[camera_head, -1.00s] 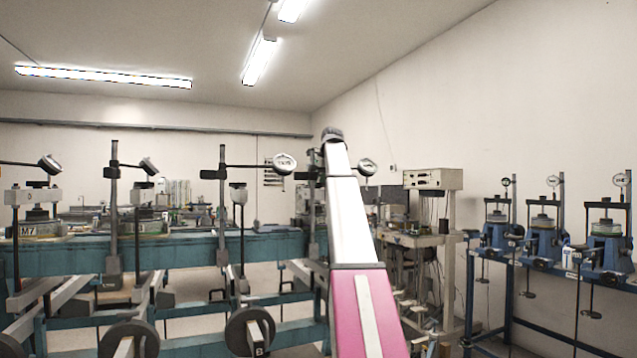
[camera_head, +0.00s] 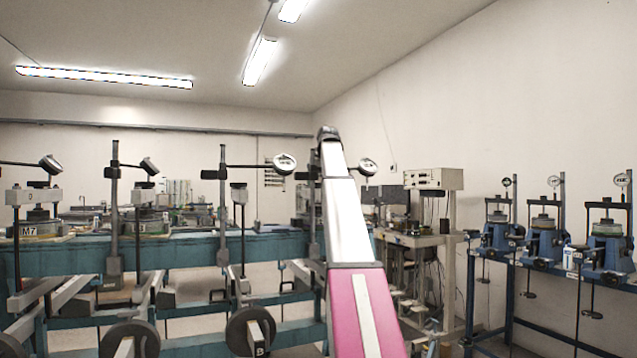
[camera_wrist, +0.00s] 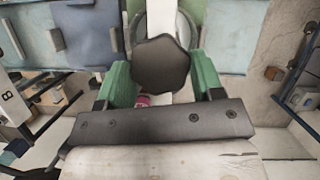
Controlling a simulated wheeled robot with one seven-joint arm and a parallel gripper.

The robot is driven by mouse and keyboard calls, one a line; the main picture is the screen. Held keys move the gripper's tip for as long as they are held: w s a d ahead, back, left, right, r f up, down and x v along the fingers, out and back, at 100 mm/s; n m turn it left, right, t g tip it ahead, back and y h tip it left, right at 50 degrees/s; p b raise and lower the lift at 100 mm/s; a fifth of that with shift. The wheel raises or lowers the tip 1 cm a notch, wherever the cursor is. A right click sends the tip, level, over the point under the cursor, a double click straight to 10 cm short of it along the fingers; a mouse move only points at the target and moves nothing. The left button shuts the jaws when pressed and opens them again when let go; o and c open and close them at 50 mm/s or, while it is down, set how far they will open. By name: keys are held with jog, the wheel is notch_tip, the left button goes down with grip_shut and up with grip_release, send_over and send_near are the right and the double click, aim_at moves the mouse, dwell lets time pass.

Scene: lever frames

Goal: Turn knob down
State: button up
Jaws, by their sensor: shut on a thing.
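In the wrist view, a dark rounded knob (camera_wrist: 161,62) with a wavy edge sits in the upper middle. The green fingers of my gripper (camera_wrist: 162,80) stand on its left and right and are shut on it. A dark bar with several screws crosses just below the knob, with a pale worn surface below it. In the head view my arm reaches up and away at the centre right; its far end hides the gripper and the knob there.
A teal bench (camera_head: 185,254) with several lever frames and dial gauges runs across the left and middle. A cream instrument box (camera_head: 433,179) stands on a stand to the right. Several blue presses (camera_head: 545,245) stand on a rack at the far right.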

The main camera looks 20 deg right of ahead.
jog(key=o, duration=0.9)
jog(key=v, duration=1)
jog(key=shift+s+r, duration=0.2)
jog(key=shift+r, duration=0.2)
